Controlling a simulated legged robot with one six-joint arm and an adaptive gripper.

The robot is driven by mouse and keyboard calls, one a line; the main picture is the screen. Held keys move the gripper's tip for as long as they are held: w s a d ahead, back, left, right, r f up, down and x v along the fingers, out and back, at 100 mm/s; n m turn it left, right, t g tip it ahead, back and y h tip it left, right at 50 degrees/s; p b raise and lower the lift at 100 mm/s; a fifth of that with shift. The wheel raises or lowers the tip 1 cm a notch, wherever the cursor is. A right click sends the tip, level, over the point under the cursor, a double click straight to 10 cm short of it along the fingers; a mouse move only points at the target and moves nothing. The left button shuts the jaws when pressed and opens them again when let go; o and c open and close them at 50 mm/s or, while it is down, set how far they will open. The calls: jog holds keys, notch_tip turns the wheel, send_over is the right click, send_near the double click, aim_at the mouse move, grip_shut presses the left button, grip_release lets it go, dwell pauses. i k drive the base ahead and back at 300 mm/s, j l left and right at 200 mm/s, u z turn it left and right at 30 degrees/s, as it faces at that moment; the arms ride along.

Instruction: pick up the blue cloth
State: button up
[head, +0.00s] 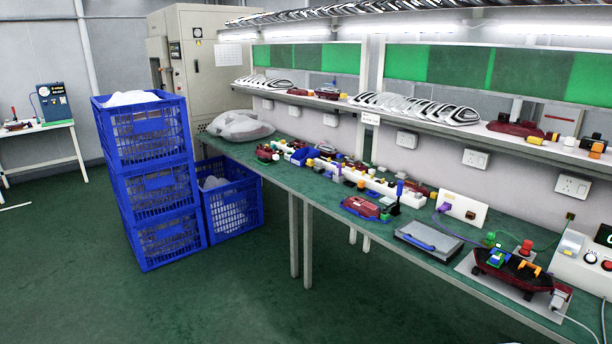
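I cannot make out a blue cloth for certain. A small blue item (301,156) lies among parts on the green workbench (275,167), but it is too small to tell whether it is cloth or a bin. My gripper is not in view.
Stacked blue crates (165,190) stand left of the workbench, with another blue crate (232,212) beside them. A grey flat case (430,239) and a red lamp assembly (513,270) lie on the bench's near part. The green floor (235,295) in front is clear.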

aim_at(328, 174)
jog(key=i+u, duration=0.4)
jog(key=i, duration=0.4)
jog(key=i+l+u, duration=0.15)
jog(key=i+u, duration=0.2)
jog(key=i, duration=0.45)
jog(key=i+z, duration=0.15)
jog(key=i, duration=0.35)
jog(key=i+z, duration=0.15)
jog(key=i, duration=0.35)
jog(key=i+j+z, duration=0.15)
jog(key=i, duration=0.35)
jog(key=i+z, duration=0.45)
jog(key=i, duration=0.25)
jog(key=i+j+z, duration=0.25)
jog(key=i+z, duration=0.15)
jog(key=i, duration=0.3)
